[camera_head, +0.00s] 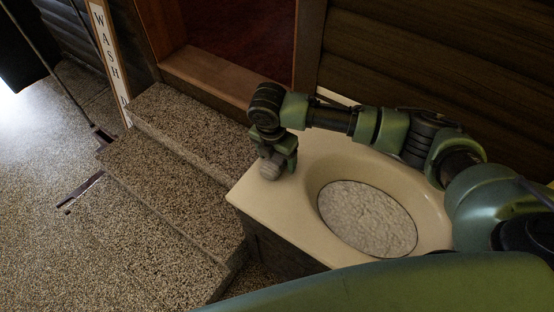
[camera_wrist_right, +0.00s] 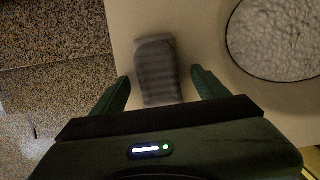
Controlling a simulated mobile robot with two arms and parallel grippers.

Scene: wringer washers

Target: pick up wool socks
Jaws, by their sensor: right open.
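The wool socks (camera_wrist_right: 156,66) are a grey, ribbed, folded bundle lying on the cream washer top (camera_head: 250,200), near its left edge. In the head view, the socks (camera_head: 269,170) show just below my right gripper (camera_head: 279,164), partly hidden by it. In the right wrist view, my right gripper (camera_wrist_right: 160,86) is open, with one green finger on each side of the socks' near end and gaps between. The socks' near end is hidden behind the gripper body. My left gripper is not in view.
A round basin (camera_head: 366,218) with whitish, foamy-looking contents is set in the washer top, right of the socks. Speckled stone steps (camera_head: 165,165) lie to the left. A log wall (camera_head: 440,65) stands behind.

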